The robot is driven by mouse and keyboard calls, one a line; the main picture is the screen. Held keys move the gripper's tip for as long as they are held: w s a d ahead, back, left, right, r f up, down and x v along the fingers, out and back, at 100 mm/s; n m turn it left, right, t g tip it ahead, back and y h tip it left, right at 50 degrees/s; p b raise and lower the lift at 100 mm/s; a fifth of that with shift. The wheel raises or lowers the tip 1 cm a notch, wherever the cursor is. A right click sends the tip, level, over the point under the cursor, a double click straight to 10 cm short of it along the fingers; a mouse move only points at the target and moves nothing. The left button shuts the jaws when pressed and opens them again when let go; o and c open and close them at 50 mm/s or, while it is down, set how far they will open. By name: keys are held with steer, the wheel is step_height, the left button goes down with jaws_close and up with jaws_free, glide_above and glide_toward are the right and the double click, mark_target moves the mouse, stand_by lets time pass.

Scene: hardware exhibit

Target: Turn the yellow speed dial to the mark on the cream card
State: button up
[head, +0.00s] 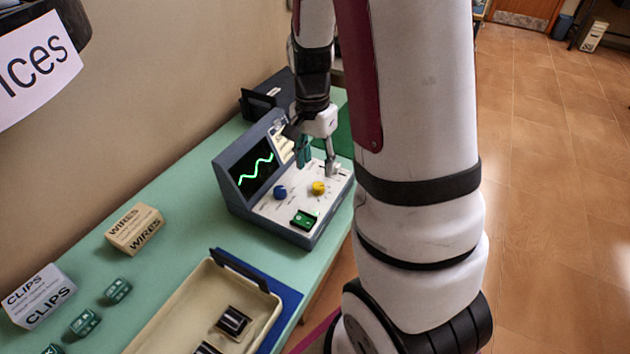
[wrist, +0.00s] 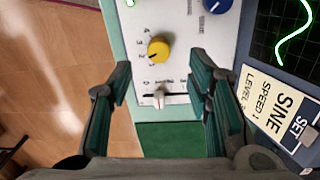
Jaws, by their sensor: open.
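The yellow speed dial (head: 318,188) sits on the white panel of the grey-blue console. It also shows in the wrist view (wrist: 158,49), with marks 1 to 4 around its left and lower side; its pointer is too small to read surely. The cream card (wrist: 270,105) reads SET, SINE, SPEED 1 and LEVEL, with the end of the last line hard to read. The card is partly hidden by my gripper in the head view (head: 284,150). My gripper (head: 318,160) is open and empty above the panel; in the wrist view its fingers (wrist: 164,80) point toward the dial, apart from it.
A blue knob (head: 280,192) is left of the dial, and a green switch (head: 304,219) is nearer. The lit screen (head: 250,170) stands behind. A tray (head: 190,310) and boxes are farther left.

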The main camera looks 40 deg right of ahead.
mark_target(318, 186)
steer(key=f, duration=0.6)
steer(key=shift+s+d+f, duration=0.1)
steer(key=shift+s+f, duration=0.15)
steer(key=shift+f, duration=0.05)
jaws_close()
